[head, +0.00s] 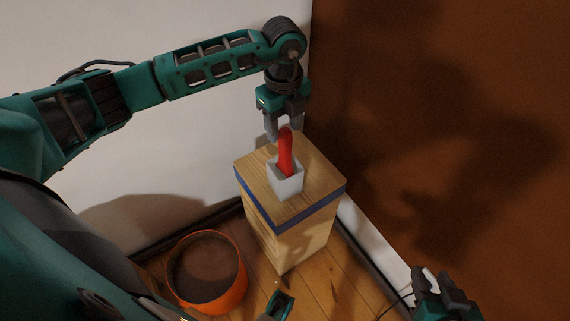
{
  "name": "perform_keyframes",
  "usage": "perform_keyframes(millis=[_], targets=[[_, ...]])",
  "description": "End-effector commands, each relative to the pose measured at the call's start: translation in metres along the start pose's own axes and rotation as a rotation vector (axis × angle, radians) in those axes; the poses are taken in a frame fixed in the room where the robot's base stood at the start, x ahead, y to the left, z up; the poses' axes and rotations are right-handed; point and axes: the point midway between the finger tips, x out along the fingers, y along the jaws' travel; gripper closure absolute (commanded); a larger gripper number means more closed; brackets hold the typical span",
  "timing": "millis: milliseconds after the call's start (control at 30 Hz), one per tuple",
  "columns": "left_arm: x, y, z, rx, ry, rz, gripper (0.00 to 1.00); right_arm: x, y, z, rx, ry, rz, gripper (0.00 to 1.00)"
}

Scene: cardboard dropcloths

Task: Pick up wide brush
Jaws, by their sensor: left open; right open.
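A red handle, which I take to be the wide brush (285,150), stands upright in a small white square cup (287,188). Its lower end is hidden inside the cup. The cup sits on top of a wooden block stand (315,172) with a blue band around its upper edge. My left gripper (285,136) is open, pointing down, just above and around or behind the top of the red handle; I cannot tell whether it touches. My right gripper (428,272) is open and empty at the lower right, well away from the stand.
An orange round pot (207,272) stands on the wooden floor left of the stand. A white wall is behind on the left and a brown wall (450,120) on the right. A baseboard runs along the floor edge close to the stand.

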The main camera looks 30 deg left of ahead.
Motion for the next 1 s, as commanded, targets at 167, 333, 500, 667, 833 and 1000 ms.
perform_keyframes(millis=[167, 333, 500, 667, 833, 1000], targets=[[0.030, 0.001, -0.005, -0.001, 0.002, 0.003, 0.47, 0.005, 0.000, 0.007, 0.000, 0.000, 0.001, 0.57], [0.043, 0.000, -0.005, -0.001, 0.002, 0.000, 0.47, 0.006, 0.001, 0.009, 0.000, -0.001, 0.001, 0.57], [0.043, 0.000, -0.005, 0.000, 0.001, 0.000, 0.47, 0.005, 0.001, 0.009, 0.000, -0.001, 0.001, 0.57], [0.042, 0.000, -0.005, 0.000, 0.001, 0.000, 0.62, 0.005, 0.001, 0.009, 0.000, -0.002, 0.001, 0.57], [0.042, 0.000, -0.005, 0.000, 0.001, 0.000, 0.78, 0.005, 0.001, 0.009, -0.001, -0.002, 0.001, 0.57], [0.042, 0.000, -0.005, 0.000, 0.001, 0.000, 0.95, 0.005, 0.001, 0.009, -0.003, -0.002, 0.001, 0.57]])
